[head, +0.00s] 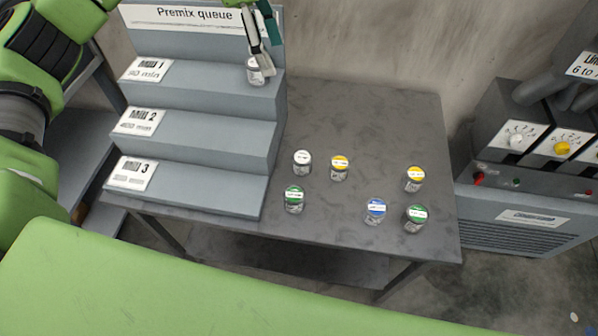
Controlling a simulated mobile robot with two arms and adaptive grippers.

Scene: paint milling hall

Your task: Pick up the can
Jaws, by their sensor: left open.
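A small can (255,75) stands on the top step of the stepped grey rack, at the right end of the Mill 1 row. My left gripper (260,60) reaches down from above it, open, with its fingertips close over the can's top; I cannot tell if they touch it. On the table stand a white-lidded can (302,164), two yellow-lidded cans (340,169) (415,180), two green-lidded cans (294,200) (416,219) and a blue-lidded can (375,211), all upright and apart. My right gripper is out of view.
The rack (205,145) has steps labelled Mill 1, Mill 2 and Mill 3 under a Premix queue sign (190,16); the lower two steps are bare. The table (360,120) is clear at the back. A machine with dials (530,150) stands at the right.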

